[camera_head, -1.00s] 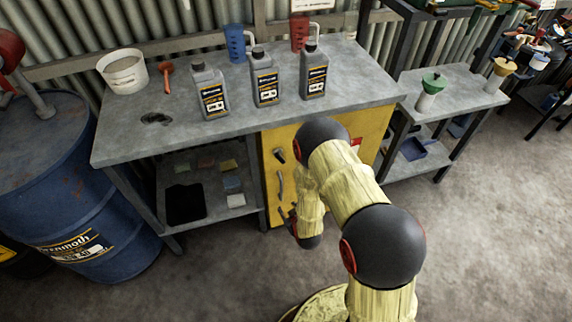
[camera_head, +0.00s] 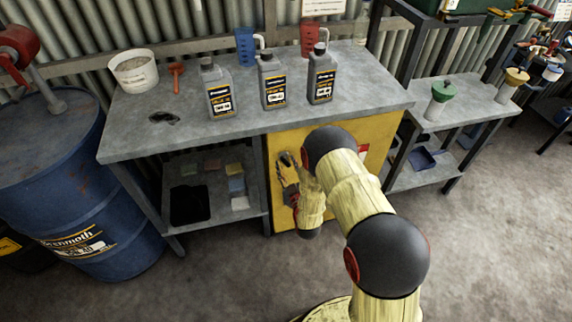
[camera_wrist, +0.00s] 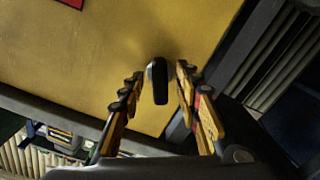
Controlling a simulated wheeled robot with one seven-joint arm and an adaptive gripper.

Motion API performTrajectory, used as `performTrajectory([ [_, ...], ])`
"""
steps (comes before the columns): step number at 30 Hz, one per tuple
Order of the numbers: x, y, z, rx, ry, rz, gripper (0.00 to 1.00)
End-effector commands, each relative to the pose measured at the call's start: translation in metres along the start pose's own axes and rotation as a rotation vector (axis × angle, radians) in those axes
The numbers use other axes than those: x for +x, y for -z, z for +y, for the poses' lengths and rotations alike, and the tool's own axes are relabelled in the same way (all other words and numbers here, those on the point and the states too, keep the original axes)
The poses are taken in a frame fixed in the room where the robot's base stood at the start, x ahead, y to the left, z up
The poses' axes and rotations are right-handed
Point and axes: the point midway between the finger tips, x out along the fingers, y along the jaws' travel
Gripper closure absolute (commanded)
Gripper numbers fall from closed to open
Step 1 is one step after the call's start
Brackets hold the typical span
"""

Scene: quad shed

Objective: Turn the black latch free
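The black latch (camera_wrist: 157,82) sits on the yellow cabinet door (camera_wrist: 110,50). In the wrist view it is a rounded dark bar pointing nearly straight up and down the picture. My gripper (camera_wrist: 160,74) is open, with one finger on each side of the latch and a visible gap to both. In the head view my gripper (camera_head: 287,168) is at the upper left of the door (camera_head: 322,137), over the latch, which is mostly hidden there. My arm covers much of the door.
The grey workbench (camera_head: 140,140) above holds several bottles, a white bucket (camera_head: 134,72) and jugs. A blue drum (camera_head: 50,185) stands at the left. A low side table (camera_head: 462,90) stands at the right. The floor in front is clear.

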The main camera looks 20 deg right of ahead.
Motion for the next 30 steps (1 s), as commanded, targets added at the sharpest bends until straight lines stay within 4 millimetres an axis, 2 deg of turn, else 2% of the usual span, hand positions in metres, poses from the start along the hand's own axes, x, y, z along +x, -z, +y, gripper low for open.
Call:
performTrajectory([
  [6,0.016,0.0,0.0,0.0,0.0,0.0,0.67],
  [14,0.017,0.0,0.0,0.0,0.0,-0.001,0.67],
  [30,0.017,0.0,0.0,0.0,0.001,-0.001,0.97],
])
